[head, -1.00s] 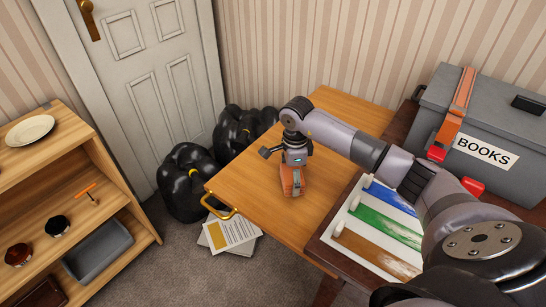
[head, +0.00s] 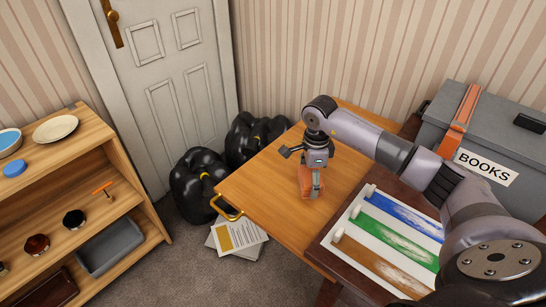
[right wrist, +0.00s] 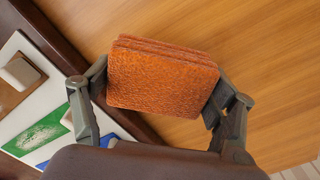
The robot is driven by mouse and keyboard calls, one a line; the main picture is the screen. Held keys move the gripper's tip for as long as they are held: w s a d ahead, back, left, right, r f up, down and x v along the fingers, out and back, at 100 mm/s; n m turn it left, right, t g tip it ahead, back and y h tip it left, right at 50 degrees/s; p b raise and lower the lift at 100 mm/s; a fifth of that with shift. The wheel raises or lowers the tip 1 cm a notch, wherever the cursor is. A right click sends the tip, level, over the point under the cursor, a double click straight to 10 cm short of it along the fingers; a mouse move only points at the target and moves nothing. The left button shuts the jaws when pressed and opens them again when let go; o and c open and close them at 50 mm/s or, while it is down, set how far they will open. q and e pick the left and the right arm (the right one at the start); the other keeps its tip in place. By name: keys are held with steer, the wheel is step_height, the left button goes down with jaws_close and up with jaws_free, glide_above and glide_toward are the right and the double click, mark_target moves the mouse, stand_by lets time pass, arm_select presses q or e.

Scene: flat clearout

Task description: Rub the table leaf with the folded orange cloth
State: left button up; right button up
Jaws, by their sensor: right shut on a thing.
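The folded orange cloth (head: 305,181) is a thick layered pad. My right gripper (head: 312,184) points down over the table leaf and is shut on the cloth. In the right wrist view the cloth (right wrist: 162,76) sits between the two fingers of the gripper (right wrist: 160,95), over the wood. I cannot tell whether its underside touches the leaf. The table leaf (head: 262,183) is light orange-brown wood with a brass handle (head: 227,207) at its left corner. It also shows in the right wrist view (right wrist: 255,50). My left gripper is not in view.
A white board (head: 347,245) with blue, green and brown paint strips lies on the dark table, right of the leaf. A grey BOOKS box (head: 440,125) stands behind. Black bags (head: 195,185), papers (head: 240,236) and a wooden shelf (head: 125,185) are left.

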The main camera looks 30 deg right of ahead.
steer(key=shift+r+p, duration=0.65)
steer(key=shift+r, duration=0.7)
